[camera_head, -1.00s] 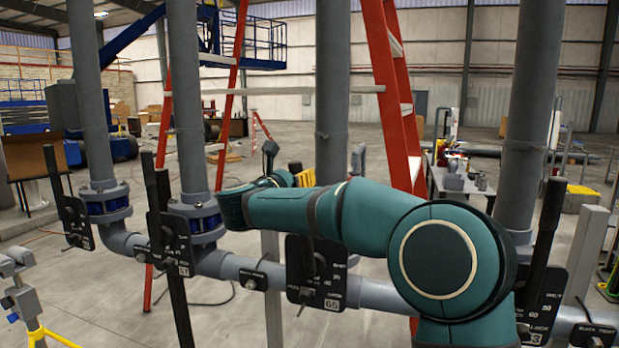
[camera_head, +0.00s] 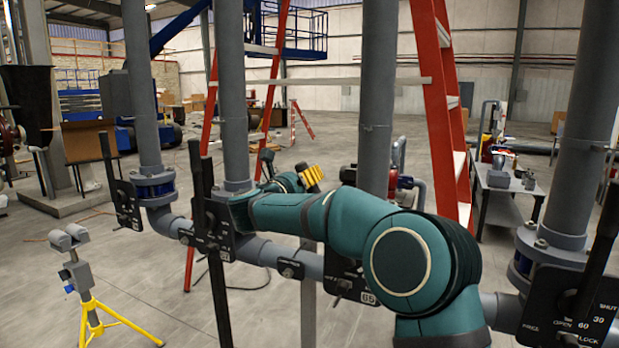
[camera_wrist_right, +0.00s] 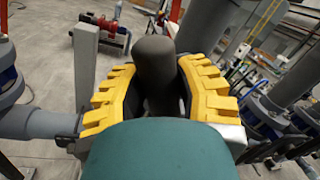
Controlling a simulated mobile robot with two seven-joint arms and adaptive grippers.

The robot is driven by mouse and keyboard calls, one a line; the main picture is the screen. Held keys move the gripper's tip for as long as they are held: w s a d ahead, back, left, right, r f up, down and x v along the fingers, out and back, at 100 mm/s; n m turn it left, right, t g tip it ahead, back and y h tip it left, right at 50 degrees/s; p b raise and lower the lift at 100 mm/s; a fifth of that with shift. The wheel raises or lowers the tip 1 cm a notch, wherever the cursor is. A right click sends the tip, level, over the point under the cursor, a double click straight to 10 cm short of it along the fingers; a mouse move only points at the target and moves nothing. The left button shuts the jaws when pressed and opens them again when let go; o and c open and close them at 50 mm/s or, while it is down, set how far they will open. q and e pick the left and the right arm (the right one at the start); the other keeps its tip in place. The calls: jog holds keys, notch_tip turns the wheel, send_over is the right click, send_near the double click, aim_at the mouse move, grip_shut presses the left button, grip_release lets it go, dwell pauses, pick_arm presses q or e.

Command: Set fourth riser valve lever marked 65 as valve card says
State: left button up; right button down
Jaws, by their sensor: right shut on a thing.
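The valve plate marked 65 (camera_head: 369,298) sits on the grey pipe in the head view, partly covered by my right arm. Its lever is mostly hidden behind that arm, so its angle cannot be read. My right gripper (camera_head: 312,178) shows only as yellow fingers beyond the arm. In the right wrist view, the yellow-padded fingers of the gripper (camera_wrist_right: 165,95) are closed around a dark, round-ended lever handle (camera_wrist_right: 155,62). My left gripper is not in view. I see no readable valve card.
Neighbouring black levers stand near upright at the left (camera_head: 108,165), left centre (camera_head: 200,180) and right (camera_head: 603,245). A red ladder (camera_head: 440,110) stands behind, and a yellow tripod stand (camera_head: 92,310) is at front left.

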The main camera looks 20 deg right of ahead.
jog(key=shift+a, duration=0.1)
jog(key=c, duration=0.6)
grip_release()
jog(key=v, duration=1.2)
jog(key=shift+f, duration=0.1)
